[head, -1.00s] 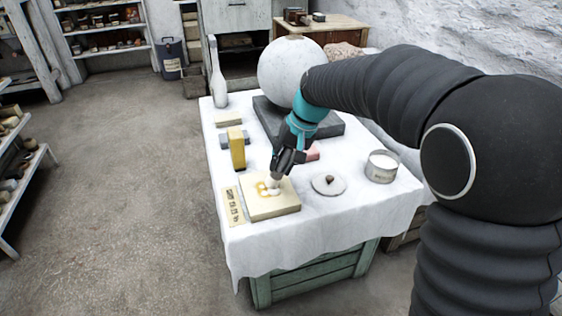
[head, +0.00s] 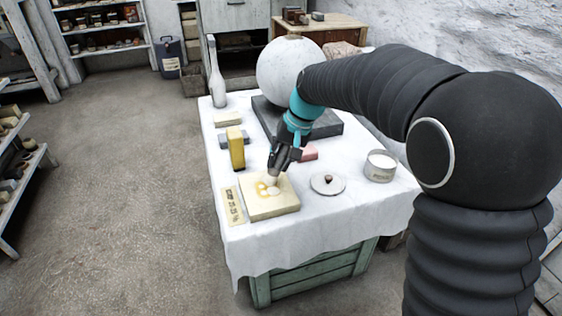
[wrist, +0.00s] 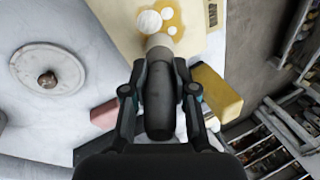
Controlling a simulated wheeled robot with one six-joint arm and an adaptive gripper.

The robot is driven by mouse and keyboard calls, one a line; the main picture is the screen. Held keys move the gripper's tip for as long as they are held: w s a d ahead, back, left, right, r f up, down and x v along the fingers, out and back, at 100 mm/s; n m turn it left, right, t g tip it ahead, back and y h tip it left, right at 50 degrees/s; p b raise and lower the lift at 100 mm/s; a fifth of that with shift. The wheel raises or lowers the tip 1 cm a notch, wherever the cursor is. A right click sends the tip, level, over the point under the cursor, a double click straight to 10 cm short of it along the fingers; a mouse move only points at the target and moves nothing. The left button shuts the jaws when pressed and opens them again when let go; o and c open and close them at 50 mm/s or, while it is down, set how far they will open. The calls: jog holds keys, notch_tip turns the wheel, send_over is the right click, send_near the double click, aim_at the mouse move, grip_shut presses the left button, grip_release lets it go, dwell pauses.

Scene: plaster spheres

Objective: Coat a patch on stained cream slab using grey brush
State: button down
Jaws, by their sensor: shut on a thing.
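The stained cream slab (head: 287,207) lies flat near the front of the cloth-covered table. It has a yellowish stain (head: 262,187) with white spots; the wrist view shows a larger round white patch (wrist: 149,22) beside smaller ones. My gripper (head: 281,160) is above the slab, shut on the grey brush (wrist: 158,100). The brush's dark handle lies between the fingers, and its pale end (wrist: 158,42) points down at the slab by the stain. Whether the tip touches the surface I cannot tell.
A white tub (head: 381,168) and a round lid with a knob (head: 328,184) stand right of the slab. A yellow block (head: 236,148) stands upright behind it, near a pink block (head: 310,153). A label strip (head: 233,206) lies left. A large plaster sphere (head: 288,68) and a bottle (head: 217,75) are farther back.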

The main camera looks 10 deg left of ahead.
jog(key=shift+w+a, duration=0.15)
jog(key=shift+w, duration=0.1)
jog(key=shift+s+d+r, duration=0.4)
jog(key=shift+s+r, duration=0.25)
jog(key=shift+r, duration=0.1)
jog(key=shift+f, duration=0.15)
jog(key=shift+f, duration=0.3)
jog(key=shift+f+b, duration=0.3)
jog(key=shift+b, duration=0.1)
dwell(0.3)
